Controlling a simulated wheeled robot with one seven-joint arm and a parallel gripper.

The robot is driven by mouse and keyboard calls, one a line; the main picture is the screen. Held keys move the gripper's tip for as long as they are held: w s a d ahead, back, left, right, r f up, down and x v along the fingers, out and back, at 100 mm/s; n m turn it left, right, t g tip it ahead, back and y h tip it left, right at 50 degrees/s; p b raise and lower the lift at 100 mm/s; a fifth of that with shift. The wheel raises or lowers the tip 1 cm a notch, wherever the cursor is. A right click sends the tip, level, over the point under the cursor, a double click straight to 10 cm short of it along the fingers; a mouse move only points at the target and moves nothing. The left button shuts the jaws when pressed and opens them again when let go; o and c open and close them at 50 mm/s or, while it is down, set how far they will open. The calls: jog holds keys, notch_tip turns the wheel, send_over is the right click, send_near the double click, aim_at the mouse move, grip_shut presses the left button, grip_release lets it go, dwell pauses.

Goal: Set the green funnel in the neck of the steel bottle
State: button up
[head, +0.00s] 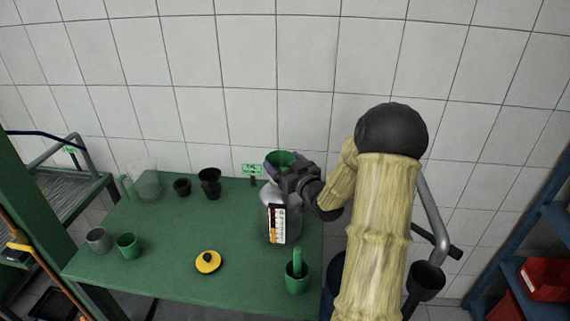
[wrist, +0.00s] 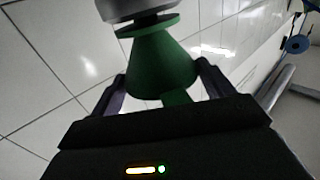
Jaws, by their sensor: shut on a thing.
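The green funnel (head: 279,158) is in my gripper with its wide mouth up, over the top of the steel bottle. In the wrist view, the funnel (wrist: 162,65) sits between my two fingers (wrist: 162,72), its narrow end and disc-like collar towards the bottle. The steel bottle (head: 270,197) stands upright near the table's back right, with a label on its front. Its dark neck and grey shoulder (wrist: 118,8) show at the top of the wrist view, right against the collar. The spout is hidden, so I cannot tell how deep it sits. My gripper (head: 283,170) hides the neck in the head view.
The green table (head: 165,240) also bears a glass jug (head: 147,183), black cups (head: 209,183), a grey mug (head: 98,241), a green mug (head: 128,246), a yellow lid (head: 208,264) and a green pot (head: 297,283) in front of the bottle. The tiled wall is close behind.

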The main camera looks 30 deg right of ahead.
jog(key=shift+f+b, duration=0.55)
jog(key=shift+f, duration=0.05)
jog(key=o, duration=0.7)
jog(key=shift+s, duration=0.1)
jog(key=s, duration=0.3)
jog(key=s+b, duration=0.1)
jog(key=s, duration=0.3)
jog(key=s+b, duration=0.1)
jog(key=s, duration=0.2)
jog(key=shift+s+d, duration=0.4)
dwell(0.4)
jog(key=shift+r, duration=0.15)
dwell(0.5)
